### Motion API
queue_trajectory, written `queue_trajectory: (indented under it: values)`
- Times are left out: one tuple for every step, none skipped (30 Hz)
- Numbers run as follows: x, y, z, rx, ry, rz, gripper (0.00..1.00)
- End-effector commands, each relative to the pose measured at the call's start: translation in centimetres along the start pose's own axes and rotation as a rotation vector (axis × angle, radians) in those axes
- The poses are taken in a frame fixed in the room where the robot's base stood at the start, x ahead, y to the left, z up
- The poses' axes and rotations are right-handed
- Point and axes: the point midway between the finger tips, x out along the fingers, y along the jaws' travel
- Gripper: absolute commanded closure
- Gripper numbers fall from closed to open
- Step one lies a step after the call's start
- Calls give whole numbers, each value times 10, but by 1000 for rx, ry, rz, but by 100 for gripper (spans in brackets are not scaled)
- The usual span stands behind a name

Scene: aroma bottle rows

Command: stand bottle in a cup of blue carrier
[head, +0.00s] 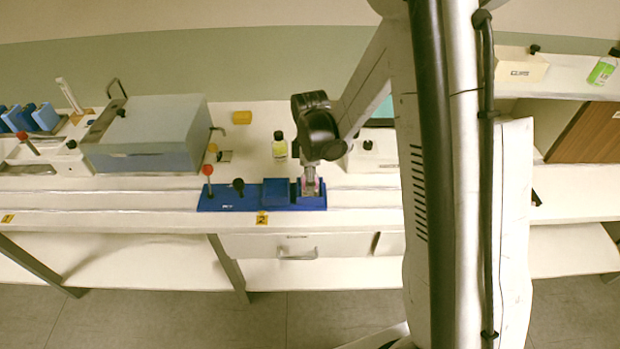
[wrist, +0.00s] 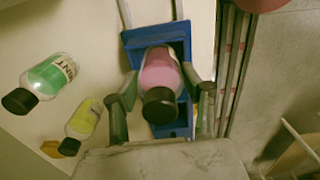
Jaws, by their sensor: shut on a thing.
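A pink bottle (wrist: 160,72) with a black cap is between the two fingers of my gripper (wrist: 162,98) in the wrist view, cap towards the camera. My gripper is shut on it. The bottle's far end lies over or inside a blue square part of the blue carrier (wrist: 186,27); whether it rests on the bottom is hidden. In the head view my gripper (head: 310,176) points down at the right end of the blue carrier (head: 241,202). Only a small pink patch of the bottle (head: 309,188) shows there.
A yellow-green bottle (head: 279,149) stands behind the carrier; in the wrist view a green bottle (wrist: 48,77) is beside it. A grey box (head: 145,135) is further left.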

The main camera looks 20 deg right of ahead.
Motion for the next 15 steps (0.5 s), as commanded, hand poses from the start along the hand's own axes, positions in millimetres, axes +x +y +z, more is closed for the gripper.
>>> queue_trajectory:
  values:
    - [1, 0, 0, 0, 0, 0, 55]
    - [1, 0, 0, 0, 0, 0, 51]
    - [0, 0, 0, 0, 0, 0, 46]
    - [0, 0, 0, 0, 0, 0, 42]
    - [0, 0, 0, 0, 0, 0, 38]
    - [0, 0, 0, 0, 0, 0, 38]
    - [0, 0, 0, 0, 0, 0, 38]
    - [0, 0, 0, 0, 0, 0, 38]
    - [0, 0, 0, 0, 0, 0, 38]
    - [0, 0, 0, 0, 0, 0, 38]
    - [0, 0, 0, 0, 0, 0, 38]
    - [0, 0, 0, 0, 0, 0, 38]
    - [0, 0, 0, 0, 0, 0, 38]
    - [-1, 0, 0, 0, 0, 0, 38]
    - [-2, 0, 0, 0, 0, 0, 38]
